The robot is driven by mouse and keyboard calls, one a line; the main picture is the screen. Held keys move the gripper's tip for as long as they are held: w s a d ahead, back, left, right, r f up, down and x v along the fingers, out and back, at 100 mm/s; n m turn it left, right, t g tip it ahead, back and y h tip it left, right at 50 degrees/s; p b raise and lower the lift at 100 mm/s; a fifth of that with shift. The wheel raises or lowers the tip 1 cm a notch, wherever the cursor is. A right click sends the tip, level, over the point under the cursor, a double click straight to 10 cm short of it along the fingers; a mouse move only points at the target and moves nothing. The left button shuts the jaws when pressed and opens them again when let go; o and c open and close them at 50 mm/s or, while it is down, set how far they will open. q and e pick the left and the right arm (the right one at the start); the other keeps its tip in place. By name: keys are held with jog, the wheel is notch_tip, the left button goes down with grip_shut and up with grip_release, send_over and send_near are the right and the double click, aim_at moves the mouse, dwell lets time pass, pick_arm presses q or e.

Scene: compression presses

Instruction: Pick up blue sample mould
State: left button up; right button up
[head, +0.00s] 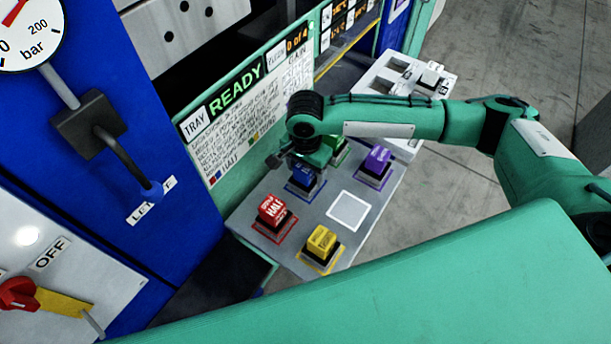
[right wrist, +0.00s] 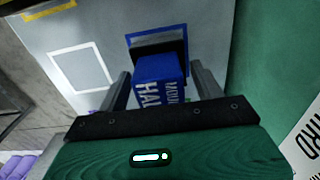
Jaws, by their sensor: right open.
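The blue sample mould (head: 303,177) stands on its dark base in a blue-outlined spot on the grey tray (head: 250,226), below the READY panel. My right gripper (head: 283,160) is just above and behind it, partly hidden by my own wrist. In the right wrist view, the blue mould (right wrist: 157,80) lies between the two fingers of my open right gripper (right wrist: 162,88), with white lettering on its face. I cannot tell whether the fingers touch it. My left gripper is not in view.
A red mould (head: 271,209), a yellow mould (head: 321,242), a purple mould (head: 377,162) and a partly hidden green mould (head: 336,150) stand around it. A white-outlined square (head: 348,211) is empty. The READY panel (head: 248,110) rises close behind the tray.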

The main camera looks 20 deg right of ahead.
jog(key=c, duration=1.5)
jog(key=shift+r, duration=0.1)
grip_shut()
jog(key=shift+w+r, duration=0.1)
